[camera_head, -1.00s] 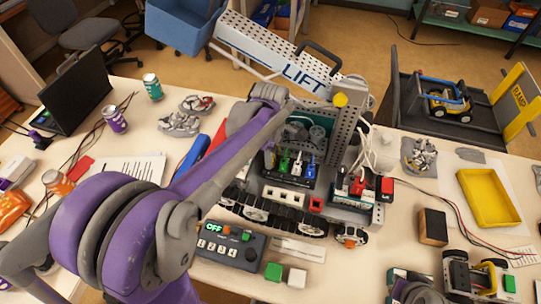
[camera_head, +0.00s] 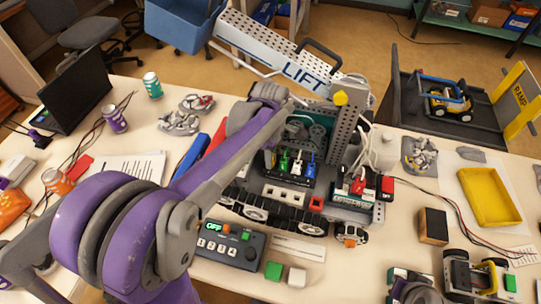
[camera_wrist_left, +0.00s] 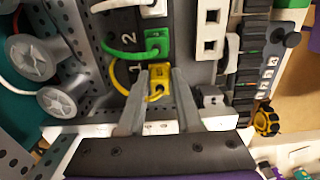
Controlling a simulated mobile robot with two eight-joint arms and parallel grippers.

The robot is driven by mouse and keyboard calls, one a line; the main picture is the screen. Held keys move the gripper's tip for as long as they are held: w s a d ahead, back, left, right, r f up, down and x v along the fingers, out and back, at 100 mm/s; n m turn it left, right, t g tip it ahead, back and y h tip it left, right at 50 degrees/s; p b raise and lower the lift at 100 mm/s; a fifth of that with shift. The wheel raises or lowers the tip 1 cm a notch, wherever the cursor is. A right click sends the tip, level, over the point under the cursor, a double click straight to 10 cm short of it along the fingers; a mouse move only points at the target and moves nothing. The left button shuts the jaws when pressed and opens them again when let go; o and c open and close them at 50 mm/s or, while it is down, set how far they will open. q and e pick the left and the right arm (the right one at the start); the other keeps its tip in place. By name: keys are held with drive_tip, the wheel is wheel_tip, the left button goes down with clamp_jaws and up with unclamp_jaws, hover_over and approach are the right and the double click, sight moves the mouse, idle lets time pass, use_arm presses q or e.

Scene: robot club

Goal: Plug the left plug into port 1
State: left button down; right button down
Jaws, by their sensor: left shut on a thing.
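The left plug appears to be the yellow plug (camera_wrist_left: 157,90) in the left wrist view. My left gripper (camera_wrist_left: 158,78) is shut on it, one grey finger on each side. A yellow cable loops from it toward the left. The printed 1 beside it is partly covered by a finger, and I cannot tell how deep the plug sits in port 1. A green plug (camera_wrist_left: 157,44) sits beside the printed 2, with a white plug (camera_wrist_left: 153,8) beyond it. In the head view my left forearm hides the yellow plug and the fingertips.
The tracked robot (camera_head: 290,195) stands mid-table with the plug row on its deck. A control box (camera_head: 230,243) reading OFF is in front. A yellow tray (camera_head: 490,196) lies at right.

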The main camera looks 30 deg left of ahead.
use_arm(q)
drive_tip(key=shift+f, duration=0.35)
use_arm(e)
drive_tip(key=shift+s+f, duration=0.1)
drive_tip(key=shift+f, duration=0.2)
idle(0.4)
use_arm(q)
drive_tip(key=c, duration=0.5)
unclamp_jaws()
drive_tip(key=shift+r, duration=0.1)
drive_tip(key=shift+r+p, duration=1.45)
drive_tip(key=shift+r, duration=1.5)
use_arm(e)
drive_tip(key=r, duration=0.1)
drive_tip(key=w+r, duration=0.1)
drive_tip(key=r, duration=0.2)
drive_tip(key=shift+w+r, duration=0.2)
drive_tip(key=shift+w, duration=0.1)
use_arm(q)
drive_tip(key=shift+s, duration=0.1)
